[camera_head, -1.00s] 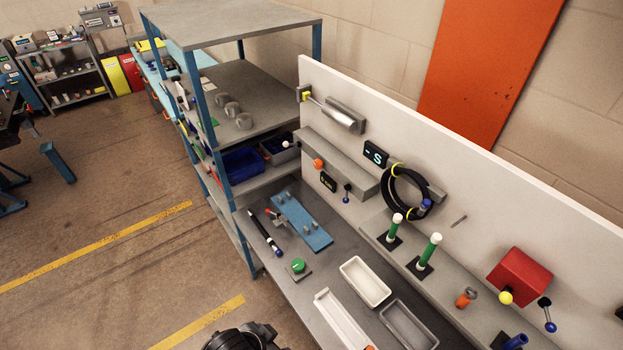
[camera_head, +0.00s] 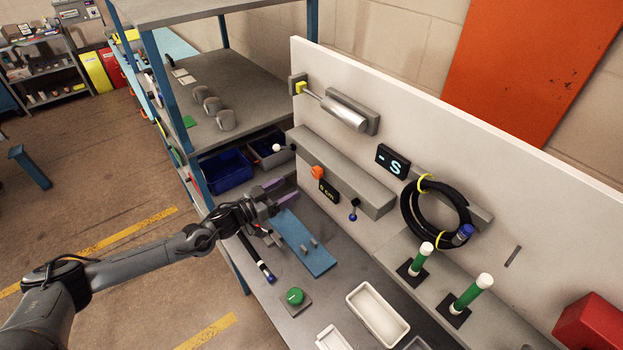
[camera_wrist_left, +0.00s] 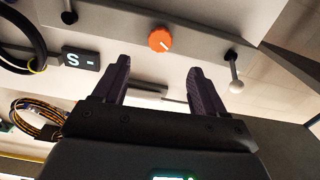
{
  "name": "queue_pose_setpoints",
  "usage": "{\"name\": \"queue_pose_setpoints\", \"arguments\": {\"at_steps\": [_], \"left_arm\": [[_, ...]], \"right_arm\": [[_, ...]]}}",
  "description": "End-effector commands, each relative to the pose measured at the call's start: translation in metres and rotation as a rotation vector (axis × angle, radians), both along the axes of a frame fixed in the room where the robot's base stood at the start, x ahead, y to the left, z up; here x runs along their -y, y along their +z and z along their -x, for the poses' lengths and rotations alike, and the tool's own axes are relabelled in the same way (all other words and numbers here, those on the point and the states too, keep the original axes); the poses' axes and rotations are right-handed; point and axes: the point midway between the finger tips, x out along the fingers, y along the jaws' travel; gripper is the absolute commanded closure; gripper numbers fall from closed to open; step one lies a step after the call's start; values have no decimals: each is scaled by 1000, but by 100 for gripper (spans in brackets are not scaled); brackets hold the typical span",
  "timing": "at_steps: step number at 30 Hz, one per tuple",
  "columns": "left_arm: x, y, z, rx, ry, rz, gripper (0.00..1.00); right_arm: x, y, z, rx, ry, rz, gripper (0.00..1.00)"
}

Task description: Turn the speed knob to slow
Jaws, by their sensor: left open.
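The orange round knob (camera_head: 317,172) sits on the front of a grey ledge on the white panel. It also shows in the left wrist view (camera_wrist_left: 160,39), with a pale pointer line on its face. A small black plate (camera_head: 328,191) with lettering too small to read is just below right of it. My left gripper (camera_head: 283,192) has dark purple fingers, open and empty, left of and apart from the knob. In the left wrist view the knob appears beyond the gap between the fingertips (camera_wrist_left: 160,68). My right gripper is not in view.
A black display (camera_head: 393,161) reads "- S". A coiled black hose (camera_head: 408,215) hangs at right. A blue plate (camera_head: 303,243) and green button (camera_head: 295,296) are below.

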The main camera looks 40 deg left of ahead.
Motion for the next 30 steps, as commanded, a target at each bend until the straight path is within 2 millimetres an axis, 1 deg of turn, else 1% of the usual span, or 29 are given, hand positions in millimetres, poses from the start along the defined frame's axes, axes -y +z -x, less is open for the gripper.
{"name": "queue_pose_setpoints", "arguments": {"at_steps": [5, 15, 21, 26, 30], "left_arm": [[3, 3, -15, 6, -3, 3, 29], [14, 3, -60, 4, -2, 4, 29], [20, 2, -83, 2, -2, 1, 29], [23, 1, -95, 3, -3, 2, 29], [24, 1, -100, 2, -3, 1, 29]], "right_arm": [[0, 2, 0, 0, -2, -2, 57], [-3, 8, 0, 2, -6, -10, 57], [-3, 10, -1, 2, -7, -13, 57], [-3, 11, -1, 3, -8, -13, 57], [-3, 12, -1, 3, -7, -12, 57]]}}
